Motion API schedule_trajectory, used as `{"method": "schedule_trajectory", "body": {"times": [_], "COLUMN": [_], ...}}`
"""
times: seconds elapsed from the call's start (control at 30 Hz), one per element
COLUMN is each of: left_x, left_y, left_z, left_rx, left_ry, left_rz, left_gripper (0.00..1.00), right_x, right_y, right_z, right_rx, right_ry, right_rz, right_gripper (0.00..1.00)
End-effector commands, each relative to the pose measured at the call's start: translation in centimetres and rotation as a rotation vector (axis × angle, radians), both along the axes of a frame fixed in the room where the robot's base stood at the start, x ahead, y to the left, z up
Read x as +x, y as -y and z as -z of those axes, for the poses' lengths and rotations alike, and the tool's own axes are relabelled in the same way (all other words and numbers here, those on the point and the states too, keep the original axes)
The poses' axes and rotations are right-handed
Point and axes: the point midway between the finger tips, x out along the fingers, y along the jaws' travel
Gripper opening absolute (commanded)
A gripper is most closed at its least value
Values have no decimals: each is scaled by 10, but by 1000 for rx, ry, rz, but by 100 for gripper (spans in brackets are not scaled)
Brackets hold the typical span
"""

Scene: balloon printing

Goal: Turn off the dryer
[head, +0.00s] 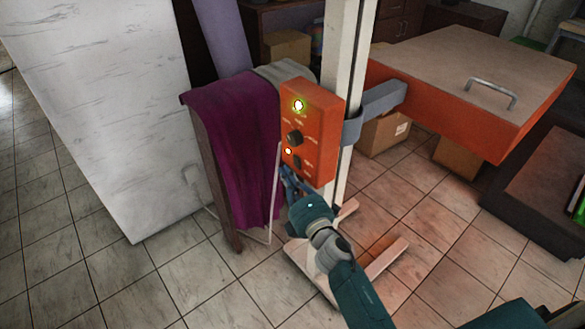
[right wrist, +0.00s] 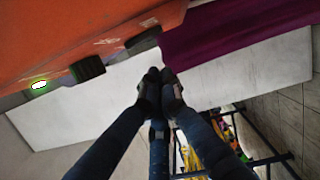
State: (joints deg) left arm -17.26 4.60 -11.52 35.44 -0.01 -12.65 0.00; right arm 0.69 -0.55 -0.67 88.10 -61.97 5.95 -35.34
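The dryer's orange control box (head: 322,125) is fixed to a white post. Its face has a lit yellow-green lamp (head: 298,105), a black knob (head: 295,138), a small glowing orange-red light (head: 288,151) and a black switch (head: 297,162) low down. My right gripper (head: 286,172) is just below and in front of the box's lower left corner. In the right wrist view its fingertips (right wrist: 160,76) are together with nothing between them, beside the orange box (right wrist: 80,35); the knob (right wrist: 88,68) and lit lamp (right wrist: 39,85) show there. My left gripper is not in view.
The dryer's wide orange plate (head: 450,75) with a metal handle (head: 492,93) extends right. A purple cloth (head: 235,140) hangs on a rack to the left, near a white panel (head: 105,100). Cardboard boxes (head: 382,135) stand behind. Tiled floor is clear at lower left.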

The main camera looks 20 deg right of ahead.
Motion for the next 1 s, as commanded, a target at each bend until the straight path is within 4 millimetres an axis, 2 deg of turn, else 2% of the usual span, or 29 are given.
{"method": "schedule_trajectory", "body": {"times": [0.2, 0.6, 0.8, 0.87, 1.0], "left_x": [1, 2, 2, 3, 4], "left_y": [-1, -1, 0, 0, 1], "left_z": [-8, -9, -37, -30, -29], "left_rx": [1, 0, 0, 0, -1], "left_ry": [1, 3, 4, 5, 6], "left_rz": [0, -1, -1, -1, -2], "left_gripper": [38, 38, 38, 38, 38], "right_x": [7, 7, 10, 10, 10], "right_y": [18, 21, 29, 29, 29], "right_z": [-4, -4, -16, -7, -7], "right_rx": [0, 2, 109, 121, 119], "right_ry": [1, 1, -41, -45, -43], "right_rz": [-2, -2, -4, -3, -2], "right_gripper": [0, 0, 0, 0, 0]}}
